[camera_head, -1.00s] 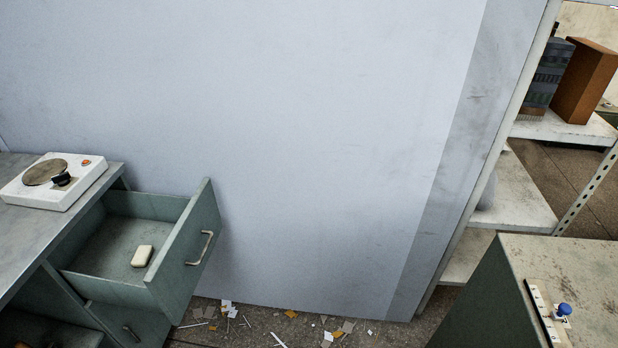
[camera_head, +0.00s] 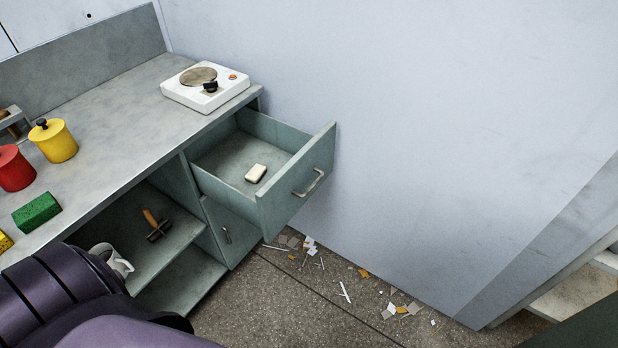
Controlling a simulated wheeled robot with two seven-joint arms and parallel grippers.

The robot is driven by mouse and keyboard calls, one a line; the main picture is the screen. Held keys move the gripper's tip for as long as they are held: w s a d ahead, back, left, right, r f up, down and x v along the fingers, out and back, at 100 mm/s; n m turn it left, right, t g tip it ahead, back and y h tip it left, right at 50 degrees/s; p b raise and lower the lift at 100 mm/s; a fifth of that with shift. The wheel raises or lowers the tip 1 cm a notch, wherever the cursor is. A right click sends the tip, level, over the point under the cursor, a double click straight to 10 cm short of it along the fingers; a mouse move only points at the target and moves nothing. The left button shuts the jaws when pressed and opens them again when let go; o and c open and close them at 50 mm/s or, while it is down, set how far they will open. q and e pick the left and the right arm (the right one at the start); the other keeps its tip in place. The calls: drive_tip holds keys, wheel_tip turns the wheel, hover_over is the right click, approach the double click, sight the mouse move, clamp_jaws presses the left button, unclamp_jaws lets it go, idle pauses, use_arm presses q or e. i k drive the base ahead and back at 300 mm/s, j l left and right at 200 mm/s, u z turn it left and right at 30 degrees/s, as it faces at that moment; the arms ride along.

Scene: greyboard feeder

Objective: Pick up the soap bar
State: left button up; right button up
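A small cream soap bar (camera_head: 256,173) lies on the floor of an open drawer (camera_head: 226,155), close to the drawer's front panel. The drawer is pulled out of the grey-green counter unit and has a metal handle (camera_head: 309,183) on its front. Nothing covers the soap. A dark purple part of my own arm fills the lower left corner of the view. Neither of my grippers can be made out, and nothing of mine is near the drawer.
On the counter (camera_head: 110,100) stand a white hotplate (camera_head: 206,87), a yellow canister (camera_head: 53,141), a red canister (camera_head: 15,169) and a green sponge (camera_head: 36,211). A wooden-handled tool (camera_head: 156,224) and a white mug (camera_head: 112,262) are on the open shelf below. Scraps litter the floor. A wall stands right behind the drawer.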

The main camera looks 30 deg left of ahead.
sight(257, 172)
drive_tip(key=u, duration=1.35)
drive_tip(key=j+z, duration=0.2)
drive_tip(key=j, duration=0.95)
drive_tip(key=k, duration=0.05)
